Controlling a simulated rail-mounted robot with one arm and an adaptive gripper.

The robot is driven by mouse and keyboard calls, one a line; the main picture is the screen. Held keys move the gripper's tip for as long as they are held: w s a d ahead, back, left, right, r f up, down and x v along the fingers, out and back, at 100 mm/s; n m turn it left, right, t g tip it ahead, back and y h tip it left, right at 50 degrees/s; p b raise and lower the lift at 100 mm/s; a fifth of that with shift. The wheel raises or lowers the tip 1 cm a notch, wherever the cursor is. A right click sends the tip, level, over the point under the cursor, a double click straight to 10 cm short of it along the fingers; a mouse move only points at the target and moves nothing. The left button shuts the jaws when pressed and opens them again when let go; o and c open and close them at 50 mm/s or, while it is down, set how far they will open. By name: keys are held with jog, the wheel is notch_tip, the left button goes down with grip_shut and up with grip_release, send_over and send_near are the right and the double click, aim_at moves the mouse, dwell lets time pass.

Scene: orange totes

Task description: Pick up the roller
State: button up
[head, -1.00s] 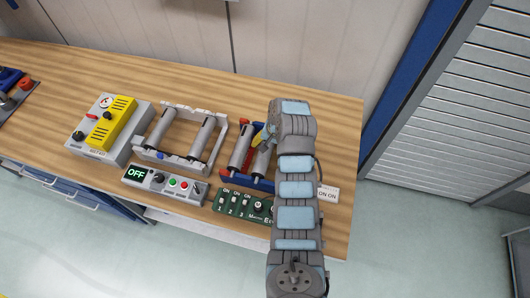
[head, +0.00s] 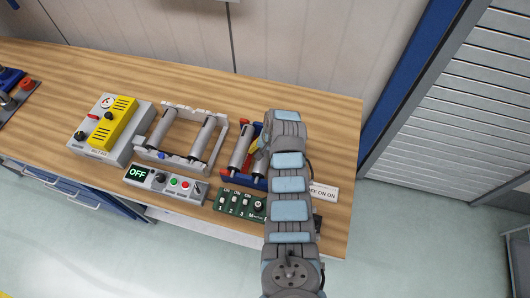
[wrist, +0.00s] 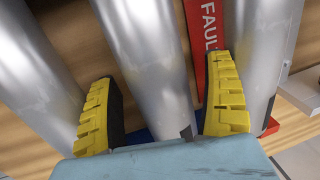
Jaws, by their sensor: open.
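Grey metal rollers lie side by side on the bench. Two show in the blue and red holder (head: 260,184), a left one (head: 240,148) and a right one (head: 260,166) partly covered by my arm. In the wrist view a roller (wrist: 148,45) runs between the two yellow fingers of my gripper (wrist: 163,80), which is open around it. Other rollers show to the left (wrist: 38,70) and to the right (wrist: 262,45). The lower end of the middle roller is hidden by my gripper body. I cannot tell whether the fingers touch it.
A grey frame (head: 172,165) with rollers stands to the left, beside a yellow and grey control box (head: 112,125). An OFF panel (head: 165,184) and a green switch panel (head: 236,202) lie in front. A red FAULT label (wrist: 206,50) is close to the right finger. The bench back is clear.

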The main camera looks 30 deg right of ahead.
aim_at(265, 154)
jog(key=c, duration=1.4)
jog(key=shift+r, duration=0.15)
jog(key=shift+w+r, duration=0.1)
jog(key=shift+r, duration=0.45)
notch_tip(265, 154, up, 2)
jog(key=shift+s+a+r+b, duration=0.15)
jog(key=shift+s+r, duration=0.25)
jog(key=shift+s, duration=0.05)
jog(key=shift+s+a+r+b, duration=0.1)
jog(key=shift+s+r+b, duration=0.05)
jog(key=shift+s+r, duration=0.25)
jog(key=s+r+p, duration=0.1)
jog(key=s+a+r+p, duration=0.1)
jog(key=r, duration=0.1)
jog(key=s+r+p, duration=0.1)
jog(key=r, duration=0.1)
jog(key=shift+s+a, duration=0.25)
jog(key=shift+s, duration=0.15)
jog(key=shift+s+a+r+p, duration=0.5)
jog(key=shift+s+p, duration=0.35)
jog(key=shift+s, duration=0.45)
jog(key=shift+s+a+r+p, duration=0.55)
jog(key=shift+s+p, duration=0.35)
jog(key=shift+s, duration=0.35)
jog(key=shift+s+a+r+p, duration=0.5)
jog(key=shift+s+p, duration=0.35)
jog(key=shift+s, duration=0.45)
